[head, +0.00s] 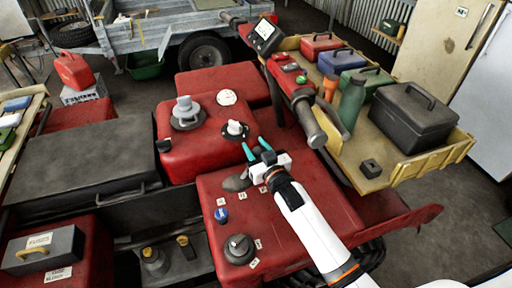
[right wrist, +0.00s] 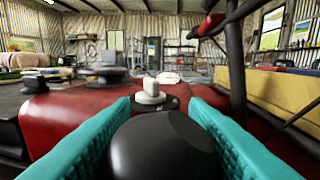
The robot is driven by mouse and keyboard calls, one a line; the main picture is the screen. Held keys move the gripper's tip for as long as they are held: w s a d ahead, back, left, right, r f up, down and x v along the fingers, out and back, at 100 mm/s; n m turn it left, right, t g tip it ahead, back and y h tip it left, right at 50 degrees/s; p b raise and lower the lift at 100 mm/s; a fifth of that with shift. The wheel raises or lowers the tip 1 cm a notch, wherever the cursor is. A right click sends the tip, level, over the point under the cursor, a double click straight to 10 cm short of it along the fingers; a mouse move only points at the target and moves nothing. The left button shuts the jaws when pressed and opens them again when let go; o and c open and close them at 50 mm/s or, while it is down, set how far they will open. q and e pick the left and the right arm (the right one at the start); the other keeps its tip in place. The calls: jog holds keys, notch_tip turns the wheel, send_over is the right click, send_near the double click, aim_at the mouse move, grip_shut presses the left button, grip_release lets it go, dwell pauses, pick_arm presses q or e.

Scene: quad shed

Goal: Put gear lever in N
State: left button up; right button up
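My right gripper (head: 257,148) has teal fingers and reaches over the red quad cover (head: 310,195) from the lower right. In the head view the knob is mostly hidden by the gripper. A grey-brown rounded piece (head: 236,183), perhaps the lever's base, shows left of the gripper. Small white gate labels lie beside it, one (head: 242,195) just below; their letters are too small to read. My left gripper is not in view.
A white-topped knob (head: 235,129) stands on the red cover ahead of the fingers. A handlebar grip (head: 310,130) and a yellow tray (head: 430,165) with toolboxes and a green bottle (head: 352,100) are to the right. A dark round knob (head: 238,248) is nearer me.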

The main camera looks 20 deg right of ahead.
grip_shut()
jog(key=a+r+n+p, duration=0.1)
jog(key=a+n+p, duration=0.1)
jog(key=a+n, duration=0.3)
jog(key=shift+a+r+n+g+h+p, duration=0.3)
jog(key=shift+a+n+g+p, duration=0.1)
jog(key=shift+a, duration=0.6)
jog(key=shift+s, duration=0.1)
jog(key=o, duration=1)
grip_release()
